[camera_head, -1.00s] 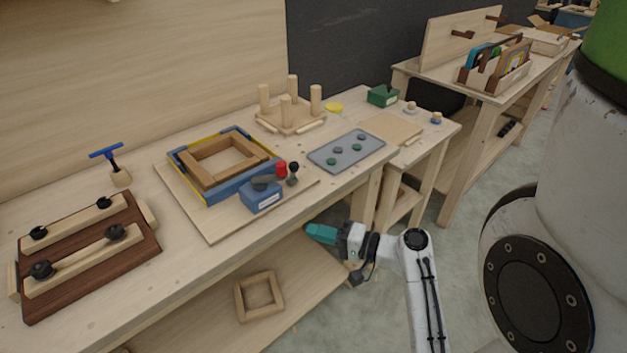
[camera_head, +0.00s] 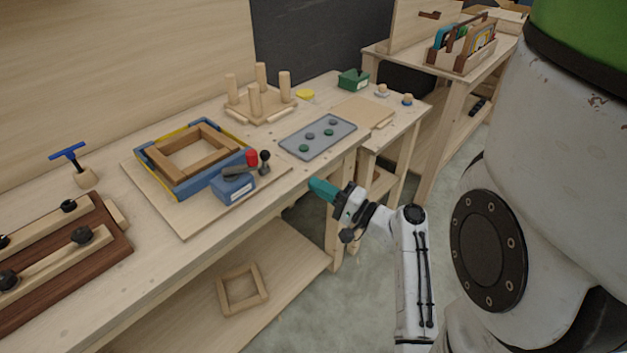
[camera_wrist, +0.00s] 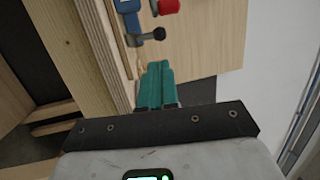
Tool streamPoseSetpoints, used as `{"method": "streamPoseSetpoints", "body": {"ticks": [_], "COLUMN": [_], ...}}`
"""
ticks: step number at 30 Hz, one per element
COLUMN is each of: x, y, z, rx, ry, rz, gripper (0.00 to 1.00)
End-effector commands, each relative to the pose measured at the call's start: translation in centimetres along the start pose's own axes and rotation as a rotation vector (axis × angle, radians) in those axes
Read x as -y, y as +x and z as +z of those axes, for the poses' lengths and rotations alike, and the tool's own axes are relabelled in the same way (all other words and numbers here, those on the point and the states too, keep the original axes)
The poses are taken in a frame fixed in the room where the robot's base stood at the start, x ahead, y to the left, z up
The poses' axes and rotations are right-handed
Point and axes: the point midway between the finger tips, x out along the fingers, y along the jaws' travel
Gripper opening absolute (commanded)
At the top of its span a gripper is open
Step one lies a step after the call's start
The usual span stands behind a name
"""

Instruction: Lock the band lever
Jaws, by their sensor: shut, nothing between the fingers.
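The blue and yellow band (camera_head: 191,187) surrounds a wooden frame (camera_head: 201,152) on a plywood board. At its near right corner is a blue clamp block (camera_head: 232,188). A dark grey lever with a red end (camera_head: 251,157) lies over the block, and a black ball knob (camera_head: 265,156) stands beside it. In the wrist view the red end (camera_wrist: 168,6), black knob (camera_wrist: 158,33) and part of the blue block (camera_wrist: 131,22) show at the top, beyond my fingertips. My gripper (camera_head: 320,187), with teal fingers, is shut and empty, off the bench's front edge, right of the lever and apart from it.
A grey tray with round pieces (camera_head: 318,136) lies behind my gripper. A pegged wooden base (camera_head: 260,105) stands farther back. A dark clamping board (camera_head: 60,262) is at the left. The bench's front edge runs close to my gripper; a small frame (camera_head: 242,289) lies on the lower shelf.

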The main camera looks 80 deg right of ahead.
Motion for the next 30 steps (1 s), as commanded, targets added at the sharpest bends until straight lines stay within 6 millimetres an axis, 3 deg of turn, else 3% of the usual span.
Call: {"method": "streamPoseSetpoints", "body": {"ticks": [9,15,21,30], "x": [0.4,0.3,0.1,0.0], "y": [6.4,9.7,11.4,11.8], "z": [0.0,0.0,-0.1,0.0], "rx": [0.003,0.002,0.0,0.0], "ry": [0.0,-0.001,-0.001,-0.001], "rz": [-0.001,0.0,0.001,0.001], "gripper": [0.0,0.0,0.0,0.0]}}
